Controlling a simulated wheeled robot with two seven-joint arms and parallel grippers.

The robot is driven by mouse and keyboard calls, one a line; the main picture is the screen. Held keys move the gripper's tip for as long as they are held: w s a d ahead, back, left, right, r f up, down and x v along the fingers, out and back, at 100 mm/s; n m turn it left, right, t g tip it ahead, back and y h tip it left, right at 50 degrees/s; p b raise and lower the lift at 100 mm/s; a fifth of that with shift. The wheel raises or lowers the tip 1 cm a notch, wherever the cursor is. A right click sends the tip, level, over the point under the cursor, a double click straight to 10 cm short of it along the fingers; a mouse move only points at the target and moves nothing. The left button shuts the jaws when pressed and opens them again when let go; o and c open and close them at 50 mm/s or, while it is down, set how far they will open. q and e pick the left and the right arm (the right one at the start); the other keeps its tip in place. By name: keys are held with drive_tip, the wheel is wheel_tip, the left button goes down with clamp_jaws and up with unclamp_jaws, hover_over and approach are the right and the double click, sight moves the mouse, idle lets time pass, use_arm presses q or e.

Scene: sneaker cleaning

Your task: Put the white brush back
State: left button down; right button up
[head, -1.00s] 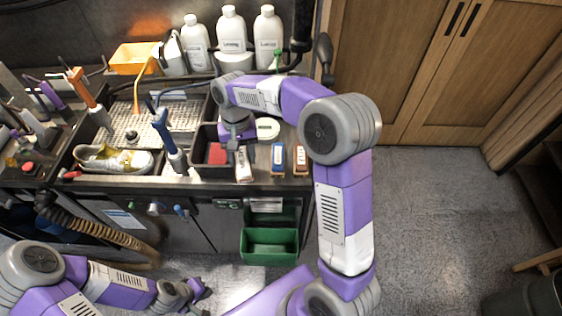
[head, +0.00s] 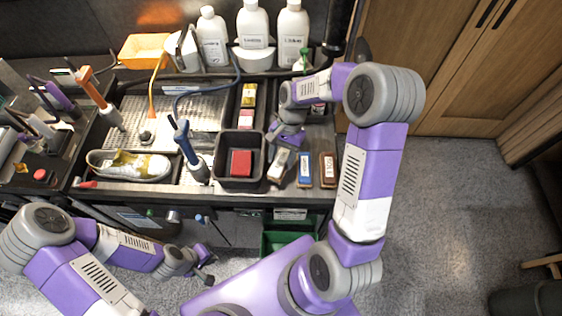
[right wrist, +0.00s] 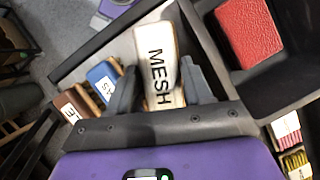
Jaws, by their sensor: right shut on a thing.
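The white brush (right wrist: 160,65), with MESH printed on its white face and a wooden edge, lies between the fingers of my right gripper (right wrist: 158,85) in the right wrist view. That gripper is shut on it. In the head view the brush (head: 279,166) is at the worktop's front, just right of the dark square bin (head: 219,170), with my right gripper (head: 279,146) at its far end. Whether its underside touches the worktop is unclear. My left gripper (head: 205,268) is low in front of the bench, away from the brush; its jaw opening is too small to tell.
A blue-labelled brush (head: 305,168) and a brown brush (head: 328,169) stand right of the white brush. A red block (head: 241,162) sits in the bin. A sneaker (head: 128,164) lies left, beside a blue-handled tool (head: 188,150). White bottles (head: 253,25) line the back.

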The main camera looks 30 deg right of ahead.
sight(283, 156)
drive_tip(key=shift+f, duration=1.5)
drive_tip(key=shift+f, duration=0.1)
drive_tip(key=o, duration=1.1)
drive_tip(key=shift+r, duration=0.2)
drive_tip(key=p+v, duration=0.1)
drive_tip(key=v, duration=1.1)
drive_tip(key=shift+w, duration=0.1)
drive_tip(key=shift+f, duration=0.1)
